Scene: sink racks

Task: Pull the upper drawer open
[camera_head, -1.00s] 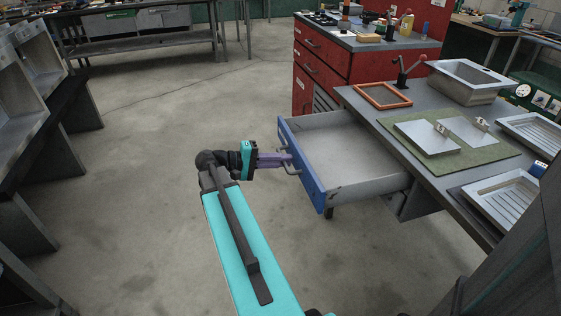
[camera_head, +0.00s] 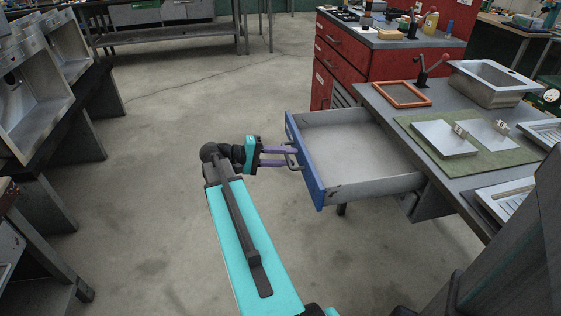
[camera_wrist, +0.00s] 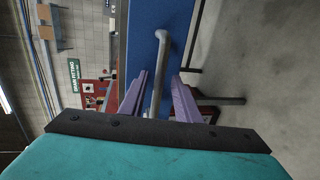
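The upper drawer (camera_head: 350,148), with a blue front and a pale empty inside, stands pulled well out of the grey workbench. Its metal bar handle (camera_head: 297,167) is on the blue front, which also shows in the wrist view (camera_wrist: 147,18). My gripper (camera_head: 288,157) is at the handle with its purple fingers spread. In the wrist view, the handle bar (camera_wrist: 157,85) runs between the two fingers with a gap on both sides. My gripper is open around the handle and does not grip it.
The workbench top (camera_head: 378,98) carries an orange-framed tray (camera_head: 402,94), a green mat (camera_head: 490,166) with metal plates, and a sink basin (camera_head: 490,85). A red cabinet (camera_head: 345,62) stands behind it. The floor left of the drawer is clear.

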